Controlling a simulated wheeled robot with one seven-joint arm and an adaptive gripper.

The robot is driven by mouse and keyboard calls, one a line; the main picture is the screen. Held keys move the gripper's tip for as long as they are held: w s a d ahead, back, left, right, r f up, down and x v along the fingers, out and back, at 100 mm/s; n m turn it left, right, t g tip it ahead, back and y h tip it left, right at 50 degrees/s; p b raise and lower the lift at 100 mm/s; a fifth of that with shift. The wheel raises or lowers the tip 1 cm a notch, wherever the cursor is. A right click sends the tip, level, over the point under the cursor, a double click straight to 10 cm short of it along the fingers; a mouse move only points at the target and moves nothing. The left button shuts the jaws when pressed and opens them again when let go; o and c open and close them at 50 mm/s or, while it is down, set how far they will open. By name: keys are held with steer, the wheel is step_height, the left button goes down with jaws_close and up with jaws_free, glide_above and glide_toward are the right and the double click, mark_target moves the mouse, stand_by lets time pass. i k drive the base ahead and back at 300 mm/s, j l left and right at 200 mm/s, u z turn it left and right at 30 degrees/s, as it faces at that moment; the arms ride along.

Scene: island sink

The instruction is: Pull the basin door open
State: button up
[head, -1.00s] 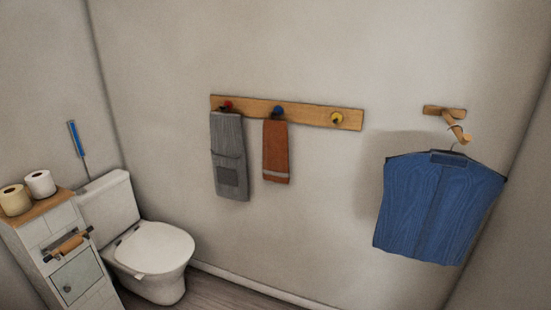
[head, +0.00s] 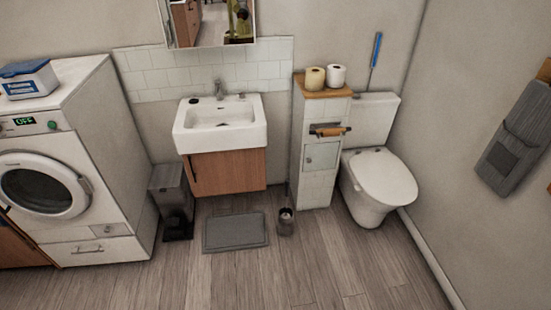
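The basin (head: 222,136) is a white sink with a tap, mounted on the tiled wall left of the middle in the head view. Below it is the basin door (head: 230,171), a brown wooden front that looks shut. A dark upright handle (head: 192,169) shows near its left edge. My gripper is not in view, so I cannot see whether it is open or shut.
A grey bin (head: 171,195) stands left of the basin. A washing machine (head: 99,222) stands left, a tiled cabinet (head: 321,182) and toilet (head: 380,174) right. The near floor is clear.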

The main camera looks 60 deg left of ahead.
mark_target(239, 170)
steer(key=u, duration=2.65)
steer(key=i+j+z, duration=0.15)
steer(key=i+j, duration=0.65)
steer(key=i, duration=0.3)
steer(key=i+j+z, duration=0.15)
steer(key=i+j, duration=0.75)
steer(key=i, duration=0.2)
